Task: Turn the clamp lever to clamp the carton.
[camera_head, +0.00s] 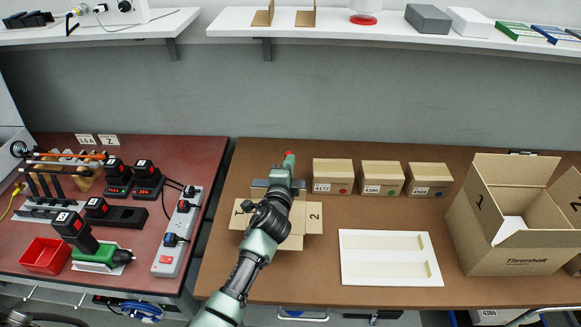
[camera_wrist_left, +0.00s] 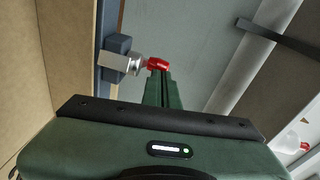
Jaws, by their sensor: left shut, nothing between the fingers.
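The clamp lever shows as a red tip (camera_head: 290,156) at the far side of the carton in the head view. In the left wrist view the red lever end (camera_wrist_left: 158,64) joins a silver shaft (camera_wrist_left: 120,63) on a blue-grey block (camera_wrist_left: 117,45). My left gripper (camera_head: 289,168) is shut and empty over the carton. Its green fingertips (camera_wrist_left: 160,76) are right at the red end; I cannot tell whether they touch it. The carton (camera_head: 250,212), with flaps marked 1 and 2 spread out, lies under my left arm, which hides its middle. My right gripper is not in view.
Three small boxes (camera_head: 381,178) stand right of the clamp. A white tray (camera_head: 390,281) and a large open box (camera_head: 510,240) are farther right on the brown bench (camera_head: 320,275). A red-brown bench (camera_head: 208,152) with tools and a power strip (camera_head: 178,232) is at left.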

